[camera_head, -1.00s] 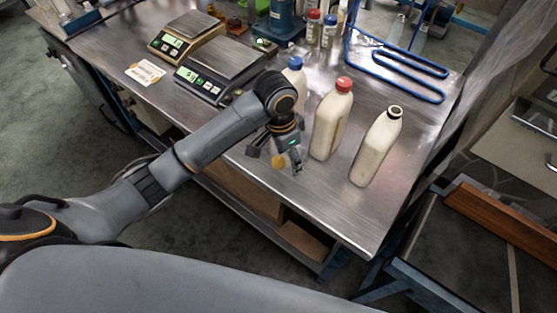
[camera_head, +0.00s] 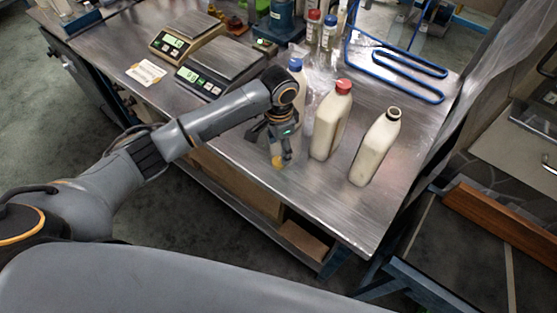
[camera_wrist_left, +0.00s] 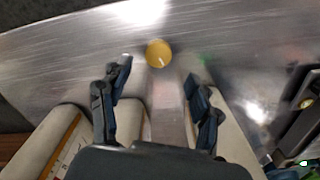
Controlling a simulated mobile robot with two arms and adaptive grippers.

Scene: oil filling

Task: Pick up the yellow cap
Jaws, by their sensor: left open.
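The yellow cap (camera_head: 278,162) lies on the metal bench near its front edge. It also shows in the left wrist view (camera_wrist_left: 159,54), as a round yellow disc beyond the fingertips, in line with the gap between them. My left gripper (camera_head: 279,156) points down over the cap. In the left wrist view the fingers of my left gripper (camera_wrist_left: 160,82) are spread with nothing between them. My right gripper is not in view.
A red-capped bottle (camera_head: 331,122) and an open-topped bottle (camera_head: 376,147) stand right of my gripper. A blue-capped bottle (camera_head: 296,68) is partly hidden behind it. Two scales (camera_head: 222,66) stand to the left. The bench front around the cap is clear.

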